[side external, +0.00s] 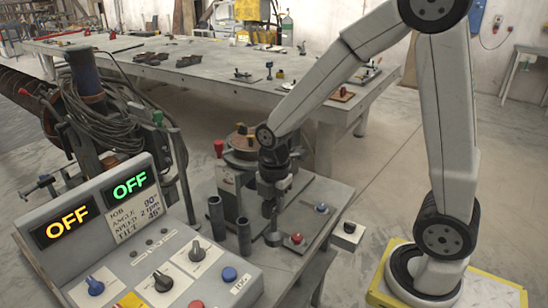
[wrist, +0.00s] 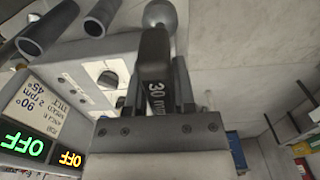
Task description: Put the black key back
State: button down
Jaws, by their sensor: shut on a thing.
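My gripper (side external: 270,206) points down over the near end of the small grey bench in the side view. In the wrist view its fingers (wrist: 157,88) are shut on a black, flat-sided piece (wrist: 153,48) marked "30", which I take to be the black key. A round grey metal end (wrist: 160,12) shows beyond it. In the side view the held piece is small and dark, with a grey round part (side external: 273,238) below it, close to the bench top; I cannot tell if it touches.
Two dark upright tubes (side external: 216,214) (side external: 244,236) stand left of my gripper. A red knob (side external: 296,238) and a blue knob (side external: 321,207) are to its right. A white box with a black top (side external: 348,229) is at the bench edge. The control panel (side external: 130,225) reads OFF twice.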

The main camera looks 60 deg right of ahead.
aim_at(274, 232)
jog(key=shift+f, duration=1.45)
jog(key=shift+f, duration=2.35)
jog(key=shift+f, duration=1.75)
jog(key=shift+c, duration=2.2)
grip_release()
